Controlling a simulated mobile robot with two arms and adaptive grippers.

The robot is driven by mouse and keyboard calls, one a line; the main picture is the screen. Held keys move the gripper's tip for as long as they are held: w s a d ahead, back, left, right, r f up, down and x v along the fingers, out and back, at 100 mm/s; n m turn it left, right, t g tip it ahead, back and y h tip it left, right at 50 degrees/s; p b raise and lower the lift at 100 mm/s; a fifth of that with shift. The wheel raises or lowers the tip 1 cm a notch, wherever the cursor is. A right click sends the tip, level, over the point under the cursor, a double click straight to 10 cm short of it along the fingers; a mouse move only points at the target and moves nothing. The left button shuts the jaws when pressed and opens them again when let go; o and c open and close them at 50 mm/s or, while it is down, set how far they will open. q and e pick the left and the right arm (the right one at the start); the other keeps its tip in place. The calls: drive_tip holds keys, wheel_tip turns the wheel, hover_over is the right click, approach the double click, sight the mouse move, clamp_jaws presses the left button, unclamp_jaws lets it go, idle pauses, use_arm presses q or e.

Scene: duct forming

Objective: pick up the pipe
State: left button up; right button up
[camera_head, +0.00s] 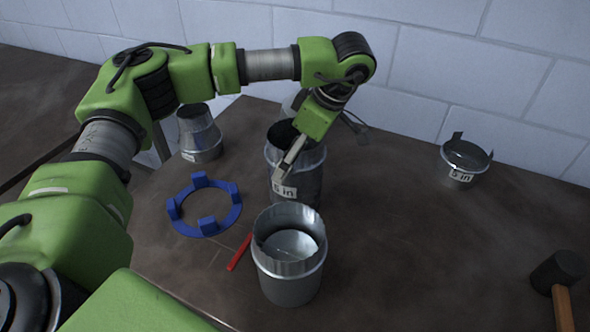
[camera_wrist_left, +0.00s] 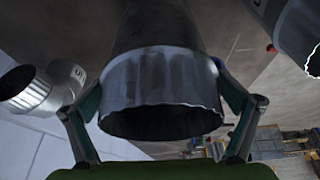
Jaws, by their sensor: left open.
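A grey metal pipe (camera_head: 308,185) with a "5 in" label stands upright near the middle of the table in the camera_head view, partly hidden by my left gripper. The same pipe (camera_wrist_left: 163,82) fills the middle of the left wrist view, its open rim toward the camera. My left gripper (camera_head: 291,160) reaches down at this pipe's rim from above. In the left wrist view its two fingers (camera_wrist_left: 160,98) lie on either side of the pipe, open around it. I cannot tell whether they touch it. My right gripper is not in view.
A second open pipe (camera_head: 290,280) stands in front. A tapered metal piece (camera_head: 203,140) stands behind left, and a short "5 in" piece (camera_head: 462,165) at right. A blue ring (camera_head: 176,220), red marker (camera_head: 239,252) and mallet (camera_head: 561,290) lie around. The table's right middle is clear.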

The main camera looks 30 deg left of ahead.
use_arm(q)
drive_tip(key=shift+r, duration=0.1)
drive_tip(key=c, duration=1.8)
